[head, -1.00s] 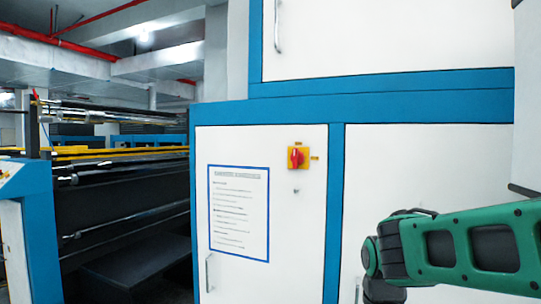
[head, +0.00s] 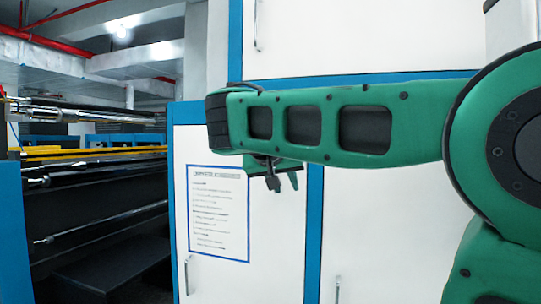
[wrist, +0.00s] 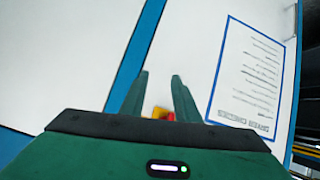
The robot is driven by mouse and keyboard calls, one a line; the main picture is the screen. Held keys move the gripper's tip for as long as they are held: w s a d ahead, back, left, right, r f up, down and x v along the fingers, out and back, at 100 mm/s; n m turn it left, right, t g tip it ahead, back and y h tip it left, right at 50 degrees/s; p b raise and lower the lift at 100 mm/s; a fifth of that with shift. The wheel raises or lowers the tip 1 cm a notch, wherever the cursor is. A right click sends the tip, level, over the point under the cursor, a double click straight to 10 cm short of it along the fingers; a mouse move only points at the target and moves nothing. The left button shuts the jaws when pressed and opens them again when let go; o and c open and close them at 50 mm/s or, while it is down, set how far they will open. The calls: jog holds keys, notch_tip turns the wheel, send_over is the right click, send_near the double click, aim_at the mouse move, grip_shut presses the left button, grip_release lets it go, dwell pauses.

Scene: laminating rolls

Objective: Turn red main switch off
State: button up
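The red main switch (wrist: 170,117) on its yellow plate (wrist: 158,112) shows in the wrist view, between the lower parts of my fingers and partly hidden by my gripper body. My gripper (wrist: 160,75) has its two green fingers apart, with nothing held between them. I cannot tell whether either finger touches the switch. In the head view my gripper (head: 282,182) hangs below the green arm in front of the white cabinet door. The switch is hidden behind my arm there.
A blue-framed notice (head: 219,215) is on the white door (head: 187,155), left of my gripper in the head view. A door handle (head: 187,274) is below it. Machine rollers (head: 75,110) and yellow rails stand at the far left.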

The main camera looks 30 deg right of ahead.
jog(key=w+a+r+m+t+h, duration=0.2)
jog(key=a+r, duration=0.4)
jog(key=r, duration=0.6)
jog(key=x, duration=1.1)
jog(key=shift+a, duration=0.1)
grip_shut()
